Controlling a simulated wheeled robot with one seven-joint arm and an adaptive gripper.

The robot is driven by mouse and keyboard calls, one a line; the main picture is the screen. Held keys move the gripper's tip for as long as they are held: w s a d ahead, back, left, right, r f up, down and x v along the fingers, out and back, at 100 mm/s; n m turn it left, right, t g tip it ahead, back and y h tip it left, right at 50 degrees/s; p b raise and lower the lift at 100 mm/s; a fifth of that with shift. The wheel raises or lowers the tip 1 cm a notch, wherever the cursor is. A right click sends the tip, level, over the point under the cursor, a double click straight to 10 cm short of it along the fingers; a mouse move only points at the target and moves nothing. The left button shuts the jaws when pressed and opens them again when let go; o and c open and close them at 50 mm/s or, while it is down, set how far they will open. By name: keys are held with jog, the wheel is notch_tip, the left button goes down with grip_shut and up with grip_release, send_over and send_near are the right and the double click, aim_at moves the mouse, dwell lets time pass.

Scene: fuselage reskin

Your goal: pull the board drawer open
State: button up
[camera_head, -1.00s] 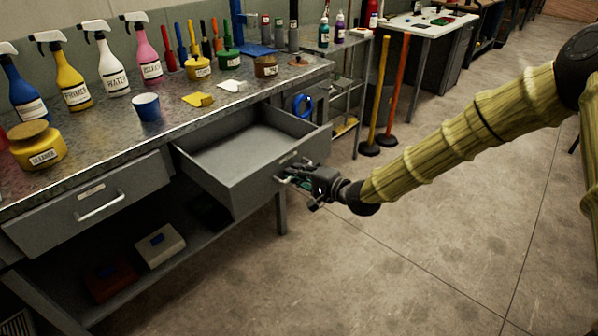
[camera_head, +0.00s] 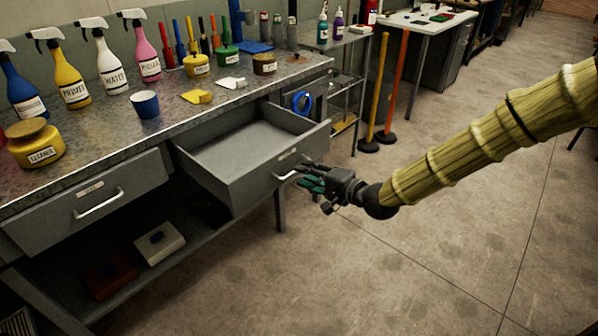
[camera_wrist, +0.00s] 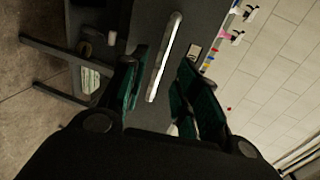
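The right-hand drawer (camera_head: 240,190) under the metal workbench stands pulled well out, and its grey tray looks empty. Its small front label is too small to read, so I cannot tell from it that this is the board drawer. Its bar handle (camera_head: 285,176) is on the front face. My gripper (camera_head: 309,178) is just in front of the handle, with a small gap. In the wrist view the green-padded fingers (camera_wrist: 163,75) are spread apart, with the bright handle (camera_wrist: 165,55) ahead between them and not gripped.
A shut left drawer (camera_head: 60,225) with its own handle is beside it. The bench top (camera_head: 120,138) holds spray bottles, jars and a blue cup (camera_head: 145,105). A shelf below holds a white box (camera_head: 160,243). The floor (camera_head: 380,270) to the right is clear.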

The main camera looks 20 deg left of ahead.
jog(key=v, duration=0.7)
jog(key=shift+d, duration=0.15)
jog(key=s+d+f+n+g+h+p, duration=0.1)
jog(key=s+d+f+h+p, duration=0.25)
jog(key=s+d+f, duration=0.5)
jog(key=s+d+f+g+h+p, duration=0.2)
jog(key=s+d+f+h, duration=0.3)
jog(key=s+f, duration=0.7)
jog(key=s+d+f+n+g+h+p, duration=0.2)
jog(key=s+d+f, duration=0.1)
jog(key=s+d, duration=0.6)
jog(key=s+d+f+n+g+h+p, duration=0.1)
jog(key=s+d+f+g+h+p, duration=0.1)
jog(key=s+d, duration=0.7)
jog(key=shift+s+d+f+n+h, duration=0.25)
jog(key=shift+d+f+n+h, duration=0.2)
jog(key=shift+d+h, duration=0.2)
